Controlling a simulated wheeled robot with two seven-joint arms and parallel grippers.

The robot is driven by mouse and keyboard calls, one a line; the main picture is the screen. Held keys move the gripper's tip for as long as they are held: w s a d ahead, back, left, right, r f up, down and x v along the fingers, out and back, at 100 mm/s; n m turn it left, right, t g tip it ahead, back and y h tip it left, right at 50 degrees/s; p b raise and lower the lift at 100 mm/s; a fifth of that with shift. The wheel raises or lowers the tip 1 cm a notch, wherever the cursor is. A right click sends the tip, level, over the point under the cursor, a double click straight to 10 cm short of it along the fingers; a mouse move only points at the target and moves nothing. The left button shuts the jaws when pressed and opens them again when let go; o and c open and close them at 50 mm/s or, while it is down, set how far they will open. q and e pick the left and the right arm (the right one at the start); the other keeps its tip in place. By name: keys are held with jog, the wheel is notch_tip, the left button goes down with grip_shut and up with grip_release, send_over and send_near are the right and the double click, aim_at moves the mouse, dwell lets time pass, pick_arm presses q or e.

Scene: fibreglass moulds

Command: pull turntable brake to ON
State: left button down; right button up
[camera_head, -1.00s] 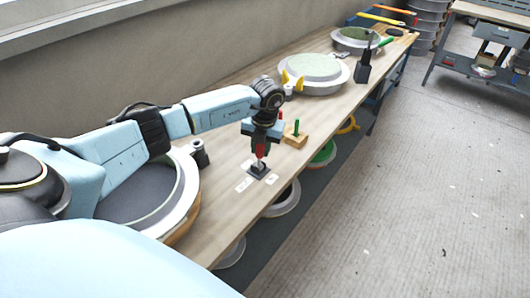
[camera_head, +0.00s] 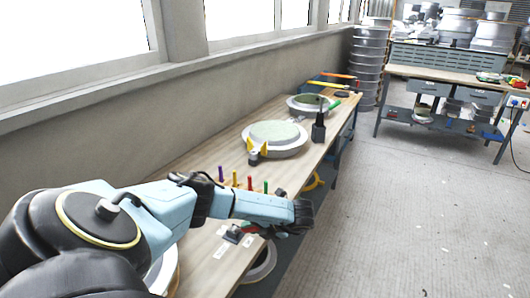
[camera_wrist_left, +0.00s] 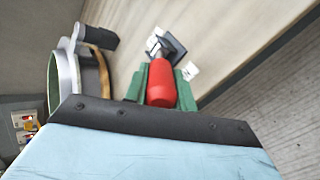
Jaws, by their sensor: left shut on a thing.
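The brake lever has a red handle (camera_wrist_left: 161,84) and a small black base plate (camera_wrist_left: 172,47), which also shows on the bench in the head view (camera_head: 234,235). My left gripper (camera_wrist_left: 160,80), with green fingers, is shut around the red handle. In the head view my left gripper (camera_head: 255,230) is partly hidden by its wrist, and the handle leans over to the right of its base, towards the bench's front edge. White labels (camera_head: 219,250) lie beside the base; their text is too small to read. My right gripper is out of view.
A wooden bench (camera_head: 200,262) runs along the wall. Coloured pegs (camera_head: 235,179) stand behind my wrist. A round mould with yellow clamps (camera_head: 275,136) and a black stand (camera_head: 319,128) sit farther along. A round rim (camera_wrist_left: 68,70) is close to the left in the wrist view.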

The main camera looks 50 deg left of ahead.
pick_arm(q)
jog(key=shift+d+f, duration=0.15)
jog(key=shift+f, duration=0.15)
jog(key=shift+y, duration=0.3)
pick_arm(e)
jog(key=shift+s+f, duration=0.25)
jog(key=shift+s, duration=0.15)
pick_arm(q)
jog(key=c, duration=1.1)
grip_release()
jog(key=shift+w, duration=0.1)
jog(key=shift+c, duration=0.2)
jog(key=shift+d, duration=0.1)
jog(key=p+v, duration=0.3)
jog(key=v, duration=1)
jog(key=shift+w+d+p, duration=0.2)
jog(key=shift+p, duration=0.1)
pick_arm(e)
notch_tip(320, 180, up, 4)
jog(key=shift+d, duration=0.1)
